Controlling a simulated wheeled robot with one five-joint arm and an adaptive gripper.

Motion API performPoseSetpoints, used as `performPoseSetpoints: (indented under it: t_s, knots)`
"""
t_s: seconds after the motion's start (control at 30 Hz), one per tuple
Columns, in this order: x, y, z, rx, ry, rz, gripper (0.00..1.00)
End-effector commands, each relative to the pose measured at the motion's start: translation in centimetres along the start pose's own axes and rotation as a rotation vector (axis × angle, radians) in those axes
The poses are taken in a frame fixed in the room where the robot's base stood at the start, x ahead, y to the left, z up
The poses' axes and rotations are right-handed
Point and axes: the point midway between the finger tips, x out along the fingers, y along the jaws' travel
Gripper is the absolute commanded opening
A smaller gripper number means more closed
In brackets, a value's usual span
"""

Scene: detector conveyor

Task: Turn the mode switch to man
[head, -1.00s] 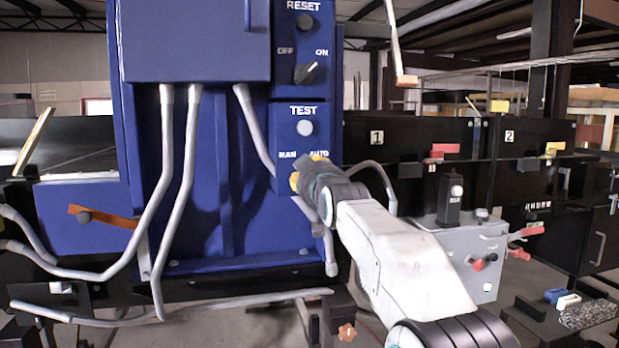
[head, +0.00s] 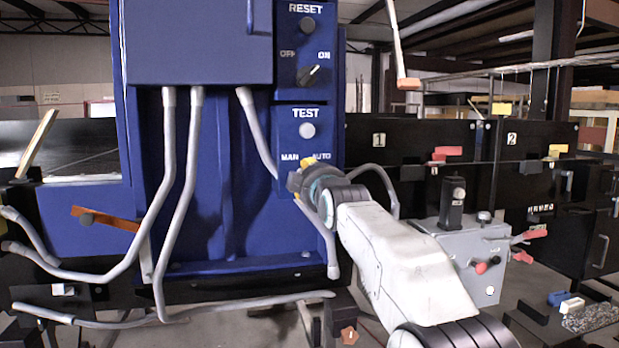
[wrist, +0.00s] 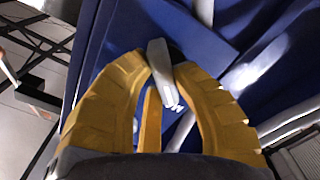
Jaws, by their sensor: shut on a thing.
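The mode switch is on the blue control box, below the MAN and AUTO labels (head: 305,157). In the head view my gripper (head: 301,176) covers its knob, so the pointer's direction cannot be read there. In the wrist view a light grey knob (wrist: 159,66) sits between the yellow fingertips of my gripper (wrist: 163,72). The fingers are closed around it. A white letter of a label (wrist: 177,107) shows beside the knob's end. Which position the knob points to is not clear.
Above are the TEST button (head: 306,130), the OFF/ON knob (head: 308,75) and the RESET button (head: 306,27). Grey conduits (head: 185,190) run down the blue cabinet (head: 228,170). A grey box with levers (head: 478,262) stands right of my arm.

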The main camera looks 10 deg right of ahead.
Motion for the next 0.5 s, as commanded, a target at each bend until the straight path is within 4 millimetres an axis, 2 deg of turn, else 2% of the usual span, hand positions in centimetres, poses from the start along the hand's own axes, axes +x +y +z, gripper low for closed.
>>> performPoseSetpoints:
  t_s: [0.03,0.47,0.5]
  knots:
    - [-0.13,0.39,-0.51,-0.006,0.012,0.010,0.00]
    - [-0.13,0.39,-0.50,-0.014,0.011,0.010,0.00]
    - [-0.13,0.40,-0.50,-0.014,0.011,0.010,0.25]
